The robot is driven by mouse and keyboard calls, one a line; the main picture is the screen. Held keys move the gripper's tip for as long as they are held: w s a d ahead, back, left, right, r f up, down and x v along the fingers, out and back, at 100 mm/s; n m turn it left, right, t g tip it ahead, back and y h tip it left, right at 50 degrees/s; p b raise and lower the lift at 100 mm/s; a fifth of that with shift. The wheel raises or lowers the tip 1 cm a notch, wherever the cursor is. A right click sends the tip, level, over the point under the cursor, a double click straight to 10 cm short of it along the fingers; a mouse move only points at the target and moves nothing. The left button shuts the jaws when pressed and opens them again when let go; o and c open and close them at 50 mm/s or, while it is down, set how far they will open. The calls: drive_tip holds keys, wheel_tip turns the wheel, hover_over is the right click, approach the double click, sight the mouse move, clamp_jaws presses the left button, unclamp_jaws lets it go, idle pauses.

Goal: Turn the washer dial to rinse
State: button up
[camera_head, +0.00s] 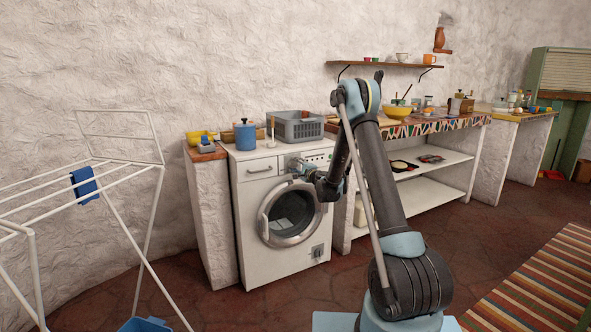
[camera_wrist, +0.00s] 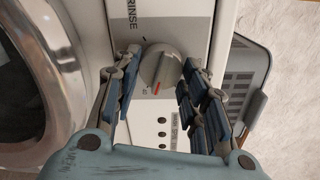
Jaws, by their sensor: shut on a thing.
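The white washer (camera_head: 250,225) stands against the wall, its round door (camera_head: 290,213) shut. In the head view my gripper (camera_head: 296,166) reaches the control panel and covers the dial. In the wrist view the grey round dial (camera_wrist: 161,68) sits between the two fingers of my gripper (camera_wrist: 160,58), which is shut on it. The dial's red mark (camera_wrist: 156,87) points toward the bottom of the wrist picture. The printed word RINSE (camera_wrist: 134,14) is on the panel at the top, on the side away from the red mark.
A grey crate (camera_head: 303,127) and a blue canister (camera_head: 245,136) stand on the washer. A drying rack (camera_head: 103,165) with a blue cloth (camera_head: 84,185) stands at left. A counter with shelves (camera_head: 440,170) lies to the right. Brown floor is clear before the washer.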

drive_tip(key=m, duration=0.3)
drive_tip(key=shift+f+m, duration=0.2)
drive_tip(key=shift+m, duration=0.2)
drive_tip(key=m, duration=0.3)
drive_tip(key=shift+a+m, duration=0.15)
drive_tip(key=shift+m, duration=0.15)
drive_tip(key=m, duration=0.6)
drive_tip(key=shift+s+a, duration=0.1)
drive_tip(key=shift+a, duration=0.1)
drive_tip(key=m, duration=0.7)
drive_tip(key=shift+s+a+m, duration=0.1)
drive_tip(key=shift+m, duration=0.2)
drive_tip(key=m, duration=0.6)
drive_tip(key=o, duration=1)
drive_tip(key=shift+o, duration=0.2)
